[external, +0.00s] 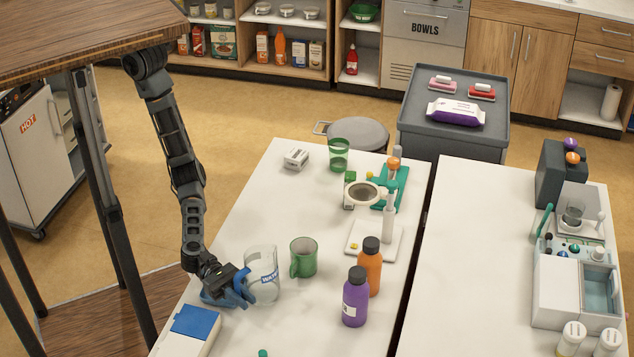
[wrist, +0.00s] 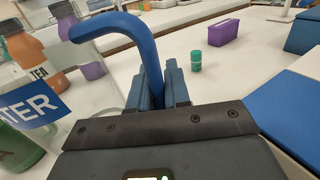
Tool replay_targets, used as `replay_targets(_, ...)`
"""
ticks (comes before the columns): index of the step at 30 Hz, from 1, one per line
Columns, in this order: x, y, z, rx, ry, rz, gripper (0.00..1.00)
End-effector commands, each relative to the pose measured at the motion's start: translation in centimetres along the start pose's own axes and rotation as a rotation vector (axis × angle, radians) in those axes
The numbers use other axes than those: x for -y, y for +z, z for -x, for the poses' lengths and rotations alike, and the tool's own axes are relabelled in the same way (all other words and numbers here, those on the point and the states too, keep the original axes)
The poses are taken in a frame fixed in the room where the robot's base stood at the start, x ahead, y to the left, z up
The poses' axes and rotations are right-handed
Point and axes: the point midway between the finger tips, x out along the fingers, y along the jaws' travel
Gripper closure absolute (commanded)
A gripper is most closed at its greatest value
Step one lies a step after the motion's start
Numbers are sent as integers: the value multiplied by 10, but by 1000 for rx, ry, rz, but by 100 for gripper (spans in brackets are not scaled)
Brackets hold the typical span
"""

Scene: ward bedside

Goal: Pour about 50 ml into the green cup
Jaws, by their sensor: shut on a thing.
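A clear pitcher (external: 262,268) with a blue "WATER" label stands upright at the near left of the white table; whether it touches the table I cannot tell. My gripper (external: 240,287) is shut on its blue handle (wrist: 128,28), which passes between the fingers in the wrist view. The liquid level is hard to make out. A green mug (external: 303,260) with a handle stands just right of the pitcher, apart from my gripper; part of it shows at the lower left of the wrist view (wrist: 20,150). A second green cup, a see-through tumbler (external: 339,155), stands at the table's far end.
An orange bottle (external: 369,270) and a purple bottle (external: 355,300) stand right of the mug. A blue-lidded white box (external: 192,325) lies at the near edge. A strainer (external: 362,194) and a white tray (external: 360,248) stand farther back. The table's left-middle is clear.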

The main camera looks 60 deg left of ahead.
Motion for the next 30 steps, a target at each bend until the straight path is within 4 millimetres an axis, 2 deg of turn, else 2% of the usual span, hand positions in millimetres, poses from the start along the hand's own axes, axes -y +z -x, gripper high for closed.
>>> replay_targets(5,0,9,0,3,0,1,100)
replay_targets(8,0,25,0,5,1,2,100)
replay_targets(15,-1,92,0,8,-1,3,100)
replay_targets(21,-1,138,0,6,-1,1,100)
replay_targets(30,-1,175,0,3,0,1,100)
